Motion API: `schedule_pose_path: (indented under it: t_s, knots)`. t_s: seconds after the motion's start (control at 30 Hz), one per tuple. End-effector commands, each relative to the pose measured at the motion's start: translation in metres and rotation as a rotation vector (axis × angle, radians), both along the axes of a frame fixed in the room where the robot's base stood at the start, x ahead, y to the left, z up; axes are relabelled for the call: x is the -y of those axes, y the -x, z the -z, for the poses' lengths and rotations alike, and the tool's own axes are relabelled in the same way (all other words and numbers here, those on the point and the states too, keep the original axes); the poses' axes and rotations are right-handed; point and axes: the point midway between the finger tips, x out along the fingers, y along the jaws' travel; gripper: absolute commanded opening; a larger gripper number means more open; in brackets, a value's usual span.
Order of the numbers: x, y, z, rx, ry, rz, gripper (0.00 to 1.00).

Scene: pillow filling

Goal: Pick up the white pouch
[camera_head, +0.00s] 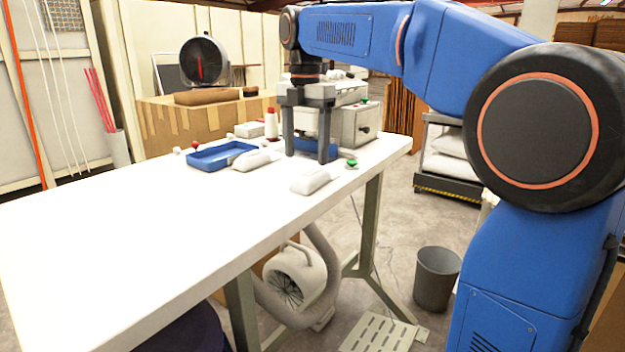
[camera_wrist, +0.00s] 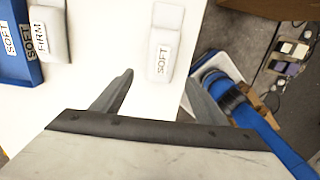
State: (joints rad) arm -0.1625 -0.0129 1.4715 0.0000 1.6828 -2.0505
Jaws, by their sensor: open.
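A white pouch (camera_head: 310,181) lies on the white table near its front edge. In the wrist view this pouch (camera_wrist: 165,45) has a label reading SOFT and lies beyond my fingertips. A second white pouch (camera_head: 257,160) rests by the blue tray (camera_head: 208,157). My gripper (camera_head: 308,156) is open, pointing down over the table, behind the front pouch in the head view. In the wrist view nothing is between its fingers (camera_wrist: 157,84).
A grey machine (camera_head: 358,125) stands on the table behind my gripper. A white bottle with a red cap (camera_head: 271,124) and a green-topped knob (camera_head: 351,163) stand nearby. The table's left part (camera_head: 90,235) is clear. A bin (camera_head: 437,277) stands on the floor.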

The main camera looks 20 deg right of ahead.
Motion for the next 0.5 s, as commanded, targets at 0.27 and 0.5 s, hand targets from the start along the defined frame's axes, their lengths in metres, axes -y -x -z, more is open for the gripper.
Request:
schedule_pose_path:
  t_s: [0.27, 0.5]
  knots:
    - [0.000, 0.000, 0.019, -0.001, 0.001, 0.001, 0.66]
    - [0.004, -0.001, 0.049, -0.002, 0.000, 0.001, 0.66]
